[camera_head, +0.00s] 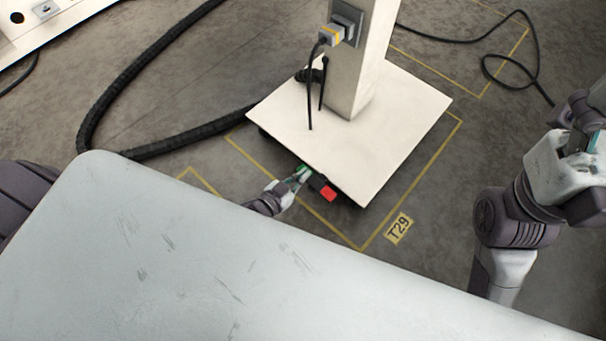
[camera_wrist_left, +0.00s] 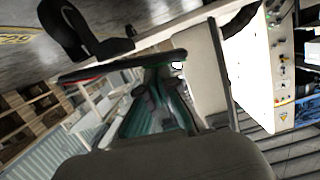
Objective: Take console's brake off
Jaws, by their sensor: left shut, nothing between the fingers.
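The console's white base plate (camera_head: 400,110) carries an upright column (camera_head: 358,65). A dark brake pedal with a red end (camera_head: 327,192) sticks out from under the plate's front edge. My left gripper (camera_head: 303,173) is shut and empty, just left of the red end, at the plate's edge. In the left wrist view, its teal fingers (camera_wrist_left: 162,90) reach up to a dark bar with a red edge (camera_wrist_left: 120,68), which seems to be the pedal. I cannot tell whether they touch. My right gripper (camera_head: 590,142) is at the right edge, partly hidden; its opening is unclear.
A pale scratched surface (camera_head: 200,245) fills the foreground and hides most of my left arm. A thick black hose (camera_head: 115,85) and a thin cable (camera_head: 490,60) lie on the floor. A black caster (camera_wrist_left: 75,35) shows beside the pedal. Yellow lines and a T29 mark (camera_head: 399,229) surround the base.

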